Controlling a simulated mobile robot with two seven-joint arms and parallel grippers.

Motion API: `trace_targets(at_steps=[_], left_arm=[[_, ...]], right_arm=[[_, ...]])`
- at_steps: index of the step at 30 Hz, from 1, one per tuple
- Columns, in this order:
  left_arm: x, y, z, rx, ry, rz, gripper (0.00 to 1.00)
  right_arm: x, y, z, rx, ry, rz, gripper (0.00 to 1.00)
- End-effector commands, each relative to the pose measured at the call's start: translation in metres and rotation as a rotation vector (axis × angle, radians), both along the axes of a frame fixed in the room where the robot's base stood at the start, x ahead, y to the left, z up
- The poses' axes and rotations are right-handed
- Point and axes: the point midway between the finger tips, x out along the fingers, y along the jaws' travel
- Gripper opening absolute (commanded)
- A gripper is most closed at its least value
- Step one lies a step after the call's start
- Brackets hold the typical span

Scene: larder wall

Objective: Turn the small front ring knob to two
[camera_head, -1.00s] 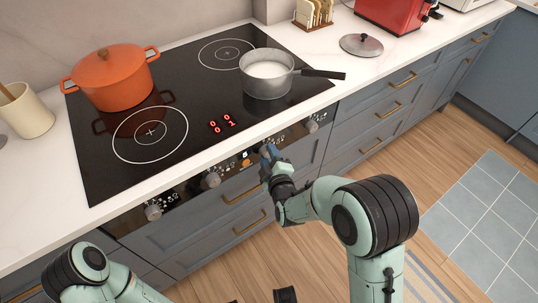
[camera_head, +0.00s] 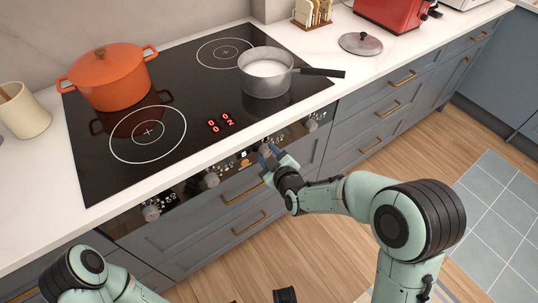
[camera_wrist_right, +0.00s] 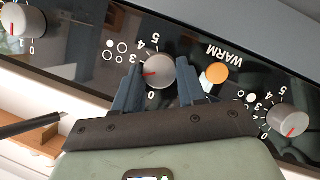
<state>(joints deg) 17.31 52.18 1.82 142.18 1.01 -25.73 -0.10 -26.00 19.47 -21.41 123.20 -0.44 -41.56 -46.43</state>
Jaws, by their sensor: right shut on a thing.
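My right gripper (camera_head: 268,150) is at the hob's front panel. In the right wrist view its two dark blue fingers (camera_wrist_right: 158,88) are shut on a round grey knob (camera_wrist_right: 158,72), one on each side. The knob's red mark points left in that view, among the printed numbers. The red display (camera_head: 220,122) on the hob reads 0 0 above and 0 2 below. My left arm comes in at the lower left of the head view. A dark piece at the bottom edge may be its gripper; its jaws cannot be made out.
Other knobs (camera_head: 210,180) (camera_wrist_right: 288,120) and an orange WARM button (camera_wrist_right: 217,73) sit along the panel. A saucepan (camera_head: 268,84) of white liquid and an orange pot (camera_head: 112,82) stand on the black hob (camera_head: 190,90). Drawer handles (camera_head: 248,229) stick out below.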

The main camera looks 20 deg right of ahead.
Motion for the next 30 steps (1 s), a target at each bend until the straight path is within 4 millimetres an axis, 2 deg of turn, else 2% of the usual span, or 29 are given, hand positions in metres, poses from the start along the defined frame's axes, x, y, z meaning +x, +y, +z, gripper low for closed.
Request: trace_targets(at_steps=[8,9,10,11,19,23,26,30], left_arm=[[0.000,0.000,0.000,0.000,-0.001,0.000,0.47],[0.000,0.000,0.000,0.000,-0.001,0.000,0.47],[0.000,0.000,0.000,0.000,-0.001,0.000,0.47],[0.000,0.000,0.000,0.000,-0.001,0.000,0.47],[0.000,0.000,0.000,0.000,0.000,0.000,0.47],[-0.001,-0.001,0.002,-0.001,0.004,-0.001,0.47],[-0.005,-0.002,0.005,-0.006,0.013,-0.005,0.47],[-0.008,-0.003,0.011,-0.009,0.023,-0.009,0.47]], right_arm=[[0.000,0.001,0.001,0.000,-0.002,0.001,0.10],[0.000,0.001,0.001,0.000,-0.002,0.001,0.53],[0.000,0.001,0.001,0.000,-0.002,0.001,0.63],[0.000,0.001,0.001,0.000,-0.002,0.001,0.66],[0.000,0.000,0.001,-0.001,-0.001,0.001,0.66],[-0.008,-0.001,0.004,-0.001,-0.002,0.000,0.66],[-0.022,-0.003,0.010,0.000,-0.001,0.000,0.66],[-0.052,-0.008,0.021,0.002,-0.002,0.000,0.66]])
